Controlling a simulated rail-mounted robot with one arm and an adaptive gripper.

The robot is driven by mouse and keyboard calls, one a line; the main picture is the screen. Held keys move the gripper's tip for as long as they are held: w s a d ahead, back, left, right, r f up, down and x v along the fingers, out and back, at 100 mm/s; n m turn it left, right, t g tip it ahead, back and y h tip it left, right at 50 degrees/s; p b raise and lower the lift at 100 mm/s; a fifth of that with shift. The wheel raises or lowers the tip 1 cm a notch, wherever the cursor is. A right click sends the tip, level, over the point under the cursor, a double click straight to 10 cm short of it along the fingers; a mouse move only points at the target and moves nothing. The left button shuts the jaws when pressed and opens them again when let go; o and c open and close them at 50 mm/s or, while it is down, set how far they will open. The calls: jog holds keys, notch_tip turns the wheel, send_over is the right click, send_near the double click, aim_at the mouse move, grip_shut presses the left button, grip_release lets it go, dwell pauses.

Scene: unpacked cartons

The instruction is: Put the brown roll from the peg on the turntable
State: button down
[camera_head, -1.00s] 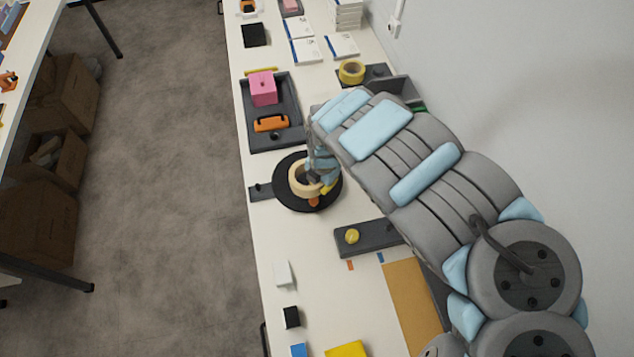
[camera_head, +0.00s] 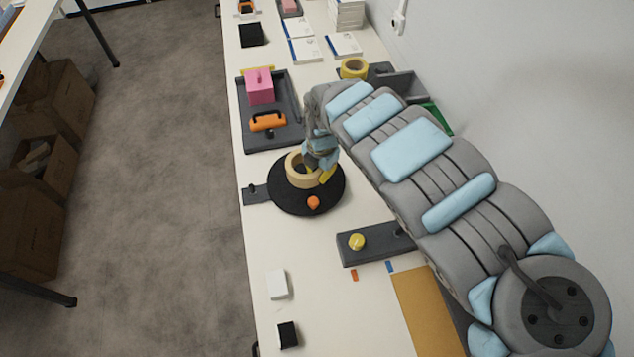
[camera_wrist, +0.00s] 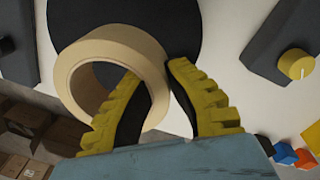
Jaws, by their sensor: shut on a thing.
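The brown roll (camera_head: 294,178) is a tan tape ring. It is at the black round turntable (camera_head: 306,206), over its far part in the head view; I cannot tell whether it touches the disc. My gripper (camera_head: 326,172) is shut on the roll's wall. In the wrist view my gripper (camera_wrist: 160,85) has one yellow finger inside the ring of the roll (camera_wrist: 75,75) and the other outside. There the roll overlaps the edge of the turntable (camera_wrist: 130,18). An orange piece (camera_head: 313,203) is on the near part of the disc.
A dark tray (camera_head: 283,142) with a pink block (camera_head: 259,88) and an orange handle-shaped piece (camera_head: 267,122) lies behind the turntable. A yellow roll (camera_head: 353,68) is farther back. A grey block with a yellow knob (camera_head: 356,241) is at the near right.

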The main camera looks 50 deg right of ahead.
jog(key=shift+w+d+f, duration=0.25)
jog(key=shift+w+f, duration=0.3)
jog(key=shift+f, duration=0.05)
jog(key=shift+w+d+f+b, duration=0.35)
jog(key=shift+w+f+b, duration=0.05)
jog(key=shift+f, duration=0.25)
jog(key=shift+w+d+f+b, duration=0.35)
jog(key=shift+f+b, duration=0.05)
jog(key=shift+f, duration=0.25)
notch_tip(320, 180, down, 3)
jog(key=shift+f+b, duration=0.2)
jog(key=shift+b, duration=0.35)
jog(key=shift+r, duration=0.1)
jog(key=shift+d, duration=0.1)
jog(key=c, duration=1.2)
grip_release()
jog(key=shift+c, duration=0.2)
jog(key=shift+r, duration=0.1)
notch_tip(320, 180, up, 12)
jog(key=p, duration=0.3)
jog(key=shift+s, duration=0.35)
